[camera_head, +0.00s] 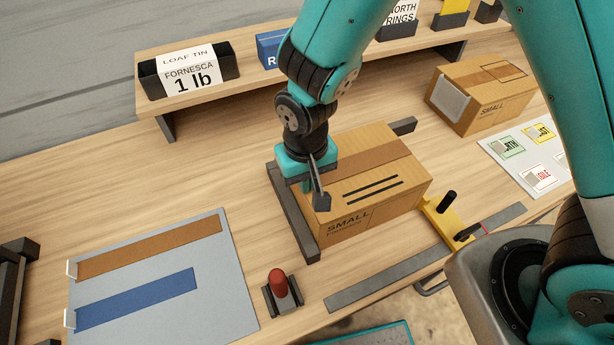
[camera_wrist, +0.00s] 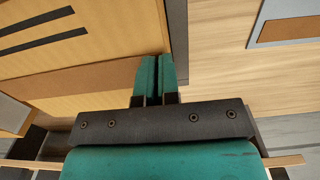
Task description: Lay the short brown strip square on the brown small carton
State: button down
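The brown small carton (camera_head: 365,190) stands closed in the middle of the table, with two dark bars and "SMALL" on it. A darker brown band (camera_head: 375,163) crosses its top and shows in the wrist view (camera_wrist: 90,76); I cannot tell if it is a loose strip or part of the carton. A brown strip (camera_head: 150,248) lies flat on the grey sheet (camera_head: 215,275) at the left, above a blue strip (camera_head: 135,298). My gripper (camera_head: 320,198) points down at the carton's left edge. Its fingers (camera_wrist: 160,72) are together, with nothing visible between them.
A dark grey bracket (camera_head: 293,215) runs along the carton's left side. A red-topped peg (camera_head: 279,284) and a yellow fixture (camera_head: 445,215) stand in front. Another carton (camera_head: 480,95) and a label sheet (camera_head: 530,155) are at the right. A shelf with a loaf tin (camera_head: 190,72) runs behind.

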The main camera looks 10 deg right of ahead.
jog(key=shift+f, duration=0.1)
jog(key=c, duration=1.3)
grip_release()
jog(key=shift+o, duration=0.2)
notch_tip(320, 180, up, 17)
jog(key=b, duration=0.2)
jog(key=s+d+r+n+y, duration=0.1)
jog(key=s+d+n+y, duration=0.1)
jog(key=s, duration=0.4)
jog(key=s+d+r+n+y+b, duration=0.1)
jog(key=s+d+r+n+y, duration=0.1)
jog(key=s+d, duration=0.3)
jog(key=shift+s+n, duration=0.5)
jog(key=shift+s, duration=0.05)
